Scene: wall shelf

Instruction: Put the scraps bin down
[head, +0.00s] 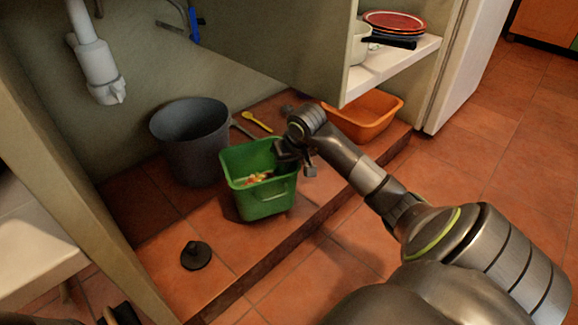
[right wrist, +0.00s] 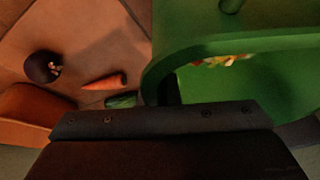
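The scraps bin (head: 264,202) is a green, open, square bin with colourful scraps (head: 258,177) inside. It is upright over the raised tiled floor of the cabinet, and I cannot tell whether its base touches. My right gripper (head: 297,163) is shut on the rim at its right side, with dark finger parts either side of the wall. In the right wrist view the green bin (right wrist: 250,95) fills the right side, close to the gripper. Dark parts at the lower left edge of the head view may be my left gripper (head: 122,314); its fingers are unclear.
A grey bucket (head: 187,150) stands behind left of the bin. A black plunger-like piece (head: 196,255) lies in front left. A yellow spoon (head: 257,121) and orange tub (head: 366,117) are behind. The right wrist view shows a carrot (right wrist: 104,82) and an eggplant (right wrist: 43,67). A shelf (head: 393,66) overhangs.

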